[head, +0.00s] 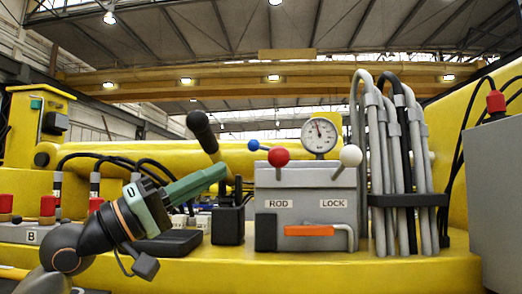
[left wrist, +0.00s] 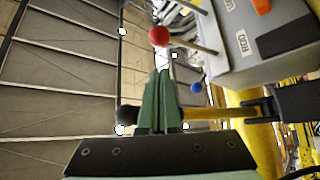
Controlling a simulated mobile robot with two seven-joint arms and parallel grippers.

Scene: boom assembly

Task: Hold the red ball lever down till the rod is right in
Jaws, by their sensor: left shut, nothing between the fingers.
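The red ball lever (head: 278,157) stands on top of the grey valve box (head: 305,190), above the label ROD. My left gripper (head: 222,172) is shut and empty, left of the red ball and a little lower in the head view, with a gap between them. In the left wrist view the red ball (left wrist: 159,36) shows just beyond the closed green fingertips (left wrist: 161,74). I cannot make out the rod or how far in it is. My right gripper is in neither view.
A white ball lever (head: 350,155) stands above LOCK, and a blue ball (head: 254,145) sits behind the red one. A gauge (head: 320,134) stands behind the box. A black-handled lever (head: 202,130) rises behind my left gripper. Grey hoses (head: 378,170) bound the box on the right.

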